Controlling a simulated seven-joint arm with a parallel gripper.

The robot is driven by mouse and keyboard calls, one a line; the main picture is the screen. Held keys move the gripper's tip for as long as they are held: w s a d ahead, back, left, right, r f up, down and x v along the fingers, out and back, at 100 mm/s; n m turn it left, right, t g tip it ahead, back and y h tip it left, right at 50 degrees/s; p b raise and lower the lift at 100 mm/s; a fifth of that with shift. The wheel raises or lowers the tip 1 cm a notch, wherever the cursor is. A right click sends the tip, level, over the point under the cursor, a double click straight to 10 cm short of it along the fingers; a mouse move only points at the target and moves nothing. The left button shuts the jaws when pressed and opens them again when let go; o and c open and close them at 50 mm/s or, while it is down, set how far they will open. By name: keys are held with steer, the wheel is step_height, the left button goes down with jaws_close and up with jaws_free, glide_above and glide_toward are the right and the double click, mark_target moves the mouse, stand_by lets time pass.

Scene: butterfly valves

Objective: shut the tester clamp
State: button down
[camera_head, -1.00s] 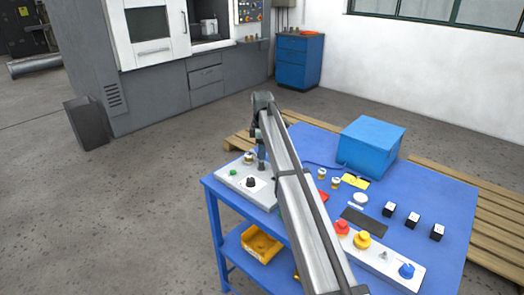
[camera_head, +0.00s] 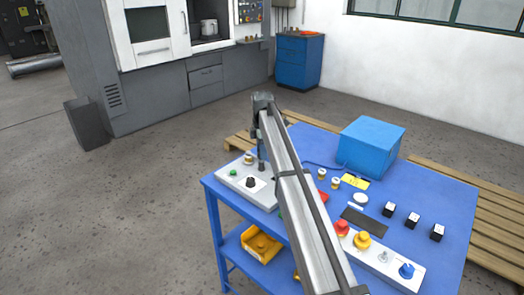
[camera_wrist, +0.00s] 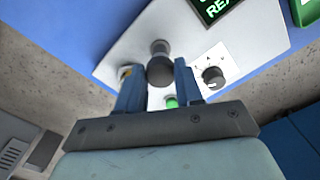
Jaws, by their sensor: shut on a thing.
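The tester (camera_head: 240,190) is a light grey box at the left end of the blue table, with a green button and a black dial on top. In the wrist view its light panel (camera_wrist: 255,45) shows the green button (camera_wrist: 171,102), the black dial (camera_wrist: 213,77) and part of a green-lettered display (camera_wrist: 219,8). The clamp's dark round knob (camera_wrist: 160,70) lies between the fingertips of my gripper (camera_wrist: 158,82), which is shut on it. A grey cylindrical part (camera_wrist: 159,47) shows just beyond the knob. The clamp's jaw is hidden, so its position is unclear.
A blue box (camera_head: 370,147) stands at the back of the blue table (camera_head: 310,140). A control panel with red, yellow and blue knobs (camera_head: 385,262) and several small black blocks lie to the right. A yellow bin (camera_head: 258,246) sits on the lower shelf.

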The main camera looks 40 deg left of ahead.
steer(key=c, duration=0.7)
jaws_free()
steer(key=shift+c, duration=0.2)
steer(key=shift+r, duration=0.15)
step_height(320, 180, up, 14)
steer(key=shift+f, duration=0.25)
